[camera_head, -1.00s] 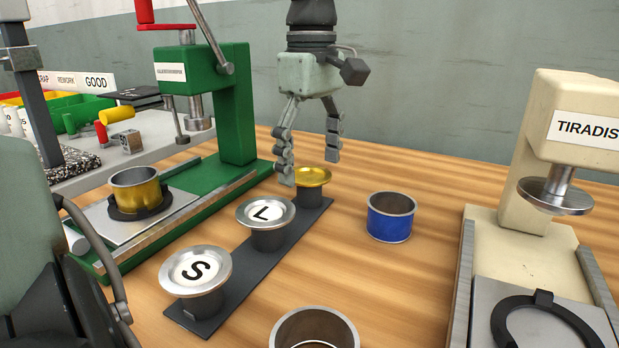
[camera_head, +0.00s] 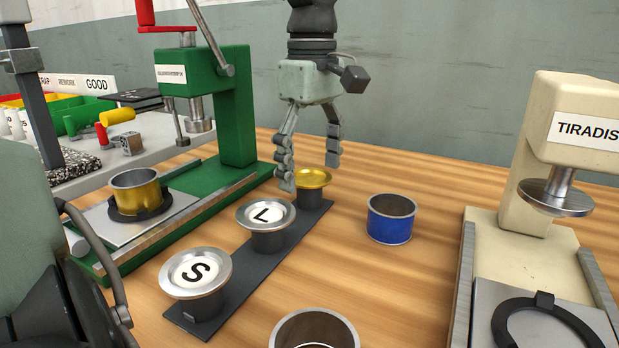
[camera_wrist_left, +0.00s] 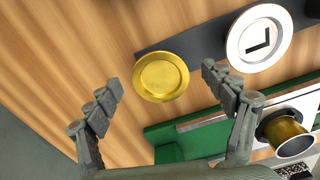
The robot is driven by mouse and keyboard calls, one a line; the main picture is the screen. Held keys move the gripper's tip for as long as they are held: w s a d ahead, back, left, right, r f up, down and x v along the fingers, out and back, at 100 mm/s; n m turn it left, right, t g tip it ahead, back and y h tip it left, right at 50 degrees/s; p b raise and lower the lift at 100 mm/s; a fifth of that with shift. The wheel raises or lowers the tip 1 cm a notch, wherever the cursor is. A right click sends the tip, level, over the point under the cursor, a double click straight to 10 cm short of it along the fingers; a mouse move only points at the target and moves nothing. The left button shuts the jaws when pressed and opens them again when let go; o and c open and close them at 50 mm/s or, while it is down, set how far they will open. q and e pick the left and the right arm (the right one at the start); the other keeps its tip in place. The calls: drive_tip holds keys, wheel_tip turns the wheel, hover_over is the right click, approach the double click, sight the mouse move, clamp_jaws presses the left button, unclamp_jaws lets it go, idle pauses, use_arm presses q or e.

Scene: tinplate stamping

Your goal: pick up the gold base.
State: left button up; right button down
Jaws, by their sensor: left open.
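The gold base (camera_head: 314,179) is a shallow round gold dish on the far post of a dark strip. It also shows in the left wrist view (camera_wrist_left: 161,76), between and just beyond my fingertips. My left gripper (camera_head: 311,174) is open and points down at it, one finger on each side in the head view. The nearer finger covers a little of its left edge. I cannot tell whether a finger touches it. My right gripper is not seen.
Silver bases marked L (camera_head: 265,214) and S (camera_head: 196,272) sit on the same dark strip (camera_head: 243,288). A blue-banded cup (camera_head: 391,218) stands to the right. A green press (camera_head: 236,110) is on the left, a cream press (camera_head: 565,130) on the right.

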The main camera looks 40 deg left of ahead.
use_arm(q)
drive_tip(key=c, duration=0.8)
drive_tip(key=shift+r, duration=0.1)
drive_tip(key=shift+c, duration=0.2)
